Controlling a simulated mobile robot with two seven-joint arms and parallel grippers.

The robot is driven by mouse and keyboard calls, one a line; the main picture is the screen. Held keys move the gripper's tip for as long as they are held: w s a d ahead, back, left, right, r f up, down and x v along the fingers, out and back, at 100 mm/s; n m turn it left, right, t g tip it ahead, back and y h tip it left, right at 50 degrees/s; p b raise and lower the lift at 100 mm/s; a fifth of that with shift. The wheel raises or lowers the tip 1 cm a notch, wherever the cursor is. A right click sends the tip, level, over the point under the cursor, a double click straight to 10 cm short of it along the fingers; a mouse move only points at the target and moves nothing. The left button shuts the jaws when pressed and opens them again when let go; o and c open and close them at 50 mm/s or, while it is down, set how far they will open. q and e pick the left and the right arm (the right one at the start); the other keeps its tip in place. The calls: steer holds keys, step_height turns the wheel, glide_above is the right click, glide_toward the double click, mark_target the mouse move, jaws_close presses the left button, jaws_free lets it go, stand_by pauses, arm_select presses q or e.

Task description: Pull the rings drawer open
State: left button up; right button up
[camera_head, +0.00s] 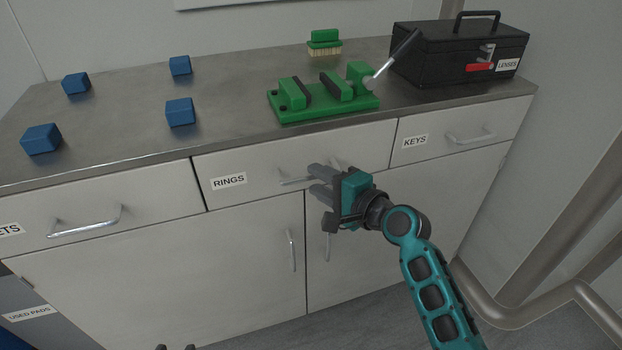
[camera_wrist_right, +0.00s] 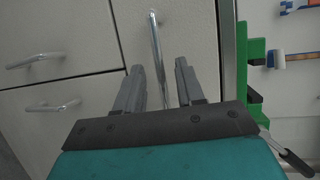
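The drawer labelled RINGS (camera_head: 255,165) is closed, flush with the cabinet front under the countertop. Its metal bar handle (camera_head: 292,182) is partly hidden behind my right gripper (camera_head: 312,180). The right gripper is open, its two fingers pointing at the drawer front. In the right wrist view the handle (camera_wrist_right: 155,45) runs into the gap between the open fingers of the right gripper (camera_wrist_right: 160,68); I cannot tell whether they touch it. My left gripper (camera_head: 175,347) shows only as two dark, separated tips at the bottom edge.
The KEYS drawer (camera_head: 470,125) is to the right, another drawer (camera_head: 110,205) to the left, cupboard doors (camera_head: 245,260) below. On the countertop (camera_head: 230,85) are several blue blocks (camera_head: 180,112), a green fixture (camera_head: 320,100), a brush (camera_head: 324,42) and a black toolbox (camera_head: 450,55).

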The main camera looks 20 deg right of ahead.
steer(key=shift+x, duration=1.5)
steer(key=shift+c, duration=0.2)
jaws_close()
